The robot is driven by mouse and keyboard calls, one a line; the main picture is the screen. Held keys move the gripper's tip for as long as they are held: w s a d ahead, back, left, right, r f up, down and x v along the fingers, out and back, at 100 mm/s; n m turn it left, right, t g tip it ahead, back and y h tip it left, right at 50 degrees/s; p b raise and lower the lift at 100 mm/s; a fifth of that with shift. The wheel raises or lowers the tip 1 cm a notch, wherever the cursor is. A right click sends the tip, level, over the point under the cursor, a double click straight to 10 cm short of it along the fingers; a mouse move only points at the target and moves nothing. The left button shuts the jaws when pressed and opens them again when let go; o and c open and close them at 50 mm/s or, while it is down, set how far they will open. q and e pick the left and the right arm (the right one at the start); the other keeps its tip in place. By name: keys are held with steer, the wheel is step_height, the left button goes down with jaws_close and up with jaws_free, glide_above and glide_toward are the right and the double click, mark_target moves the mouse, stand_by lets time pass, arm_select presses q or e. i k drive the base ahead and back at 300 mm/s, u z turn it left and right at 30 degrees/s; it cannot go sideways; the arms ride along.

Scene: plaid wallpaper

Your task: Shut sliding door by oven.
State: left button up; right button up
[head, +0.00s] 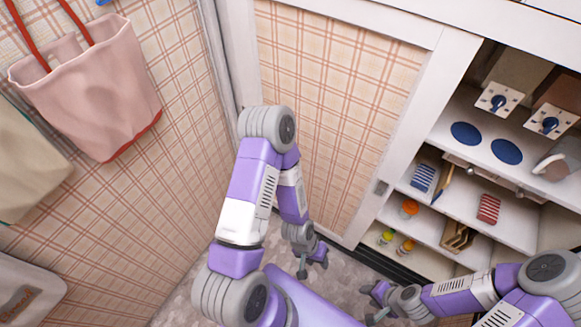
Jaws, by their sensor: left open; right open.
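The sliding door (335,90) is a plaid panel in a white frame. It stands in the left part of a white cabinet front, and the opening to its right shows shelves. A small grey recessed pull (381,187) is on the door's right stile. My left gripper (312,266) is open and empty, low in front of the door's lower part. My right gripper (373,302) is open and empty, low near the floor, below the door's lower right corner. Neither visibly touches the door. I cannot make out an oven for certain.
A pink bag (95,95) hangs on the left wall. A dark floor track (383,262) runs under the opening.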

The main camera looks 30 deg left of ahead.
mark_target(364, 84)
steer(key=u, duration=0.85)
steer(key=i, duration=0.25)
steer(key=u, duration=0.2)
steer(key=k, duration=0.5)
steer(key=u, duration=0.95)
steer(key=i, duration=0.65)
steer(key=z, duration=1.85)
